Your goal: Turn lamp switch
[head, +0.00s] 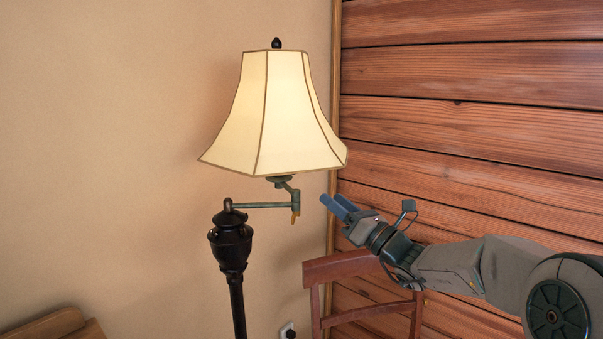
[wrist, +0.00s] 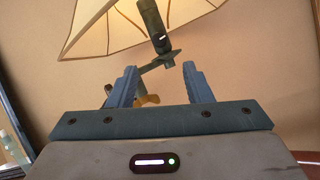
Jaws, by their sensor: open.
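The floor lamp has a cream panelled shade (head: 270,110), which glows, and a dark post (head: 232,250) with a greenish swing arm (head: 258,205). A small brass piece, seemingly the switch (head: 295,216), hangs at the swing arm's end below the shade. My gripper (head: 334,203) is to the right of it, with its blue fingers open and empty. In the wrist view the brass switch (wrist: 149,100) shows beyond the fingers (wrist: 160,78), close beside the left finger, which appears to cover part of the lamp arm. I see no contact.
A reddish wooden chair back (head: 350,268) stands below my gripper. A plank wall (head: 470,120) is behind my arm, and a plain beige wall (head: 100,130) is behind the lamp. A wooden furniture edge (head: 50,326) is at lower left. A wall outlet (head: 288,330) is near the floor.

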